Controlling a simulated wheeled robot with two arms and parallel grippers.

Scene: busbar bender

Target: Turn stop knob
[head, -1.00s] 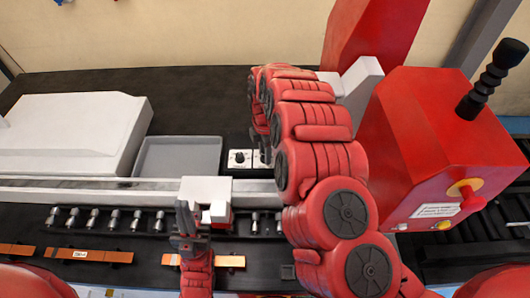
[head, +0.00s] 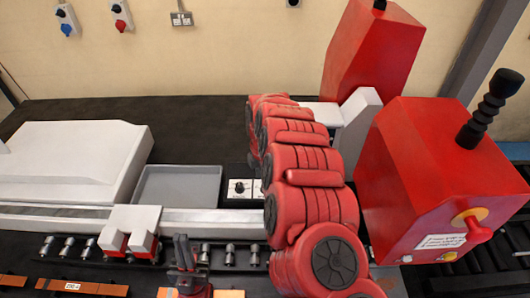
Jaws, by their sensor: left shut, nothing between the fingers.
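Two white plates sit beside the grey tray. The left plate carries a black knob (head: 239,188); the right one is mostly hidden behind my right arm. The dark end of my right gripper (head: 254,165) hangs just above the plates; its fingers are mostly hidden, and I cannot tell whether it touches a knob. A white block with red parts (head: 135,226) sits on the long rail. My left gripper (head: 182,252) is shut and empty, pointing up in front of the rail, right of that block.
A grey tray (head: 178,187) and a large white housing (head: 75,160) stand behind the rail. A red control box (head: 440,170) with a red knob (head: 478,229) on yellow stands at right. Copper bars (head: 75,287) lie at the front. Several metal pegs (head: 229,254) line the rail's front.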

